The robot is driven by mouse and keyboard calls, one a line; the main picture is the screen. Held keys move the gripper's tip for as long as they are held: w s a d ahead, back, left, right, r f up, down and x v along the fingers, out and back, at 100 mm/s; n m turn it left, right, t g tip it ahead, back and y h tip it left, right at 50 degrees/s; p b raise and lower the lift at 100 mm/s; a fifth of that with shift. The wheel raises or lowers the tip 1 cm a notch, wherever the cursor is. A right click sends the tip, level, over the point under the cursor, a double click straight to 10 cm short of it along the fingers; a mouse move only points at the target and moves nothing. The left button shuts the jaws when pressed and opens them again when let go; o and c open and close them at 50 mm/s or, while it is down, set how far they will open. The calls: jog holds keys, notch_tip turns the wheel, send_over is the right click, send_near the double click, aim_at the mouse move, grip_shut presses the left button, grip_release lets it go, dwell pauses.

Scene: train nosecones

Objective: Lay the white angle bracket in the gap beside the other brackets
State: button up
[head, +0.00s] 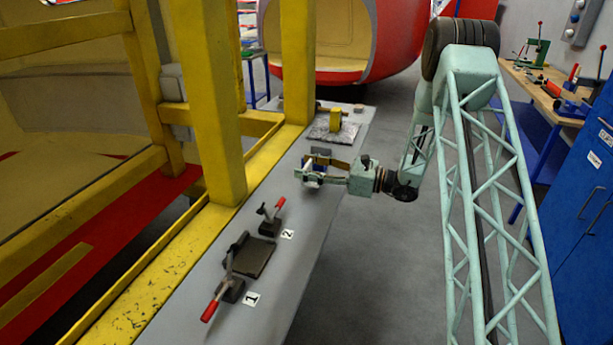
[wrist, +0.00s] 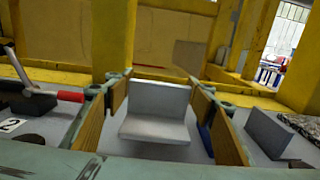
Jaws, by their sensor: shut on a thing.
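The white angle bracket (wrist: 156,112) is between the two finger pads of my gripper (wrist: 160,115) in the wrist view. Its upright face is toward the back and its flat leg toward me. In the head view my gripper (head: 312,170) is over the grey bench, shut on the bracket, which is small and partly hidden there. Another angle bracket (wrist: 272,132), grey, stands to the right of my right finger in the wrist view. A blue piece (wrist: 206,136) is partly hidden behind that finger. I cannot clearly make out the gap.
Red-handled clamps (head: 228,290) and a dark plate (head: 252,258) stand on the near bench (head: 200,318), by labels 1 and 2. Yellow frame posts (head: 297,60) rise along the left.

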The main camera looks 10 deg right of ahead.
jog(key=shift+w, duration=0.45)
jog(key=shift+f+b, duration=0.5)
jog(key=shift+f, duration=1.3)
jog(key=shift+f, duration=0.1)
jog(key=o, duration=0.6)
jog(key=shift+c, duration=0.2)
jog(key=shift+o, duration=0.4)
jog(key=shift+r, duration=0.2)
jog(key=shift+p+v, duration=0.75)
jog(key=shift+v, duration=5.25)
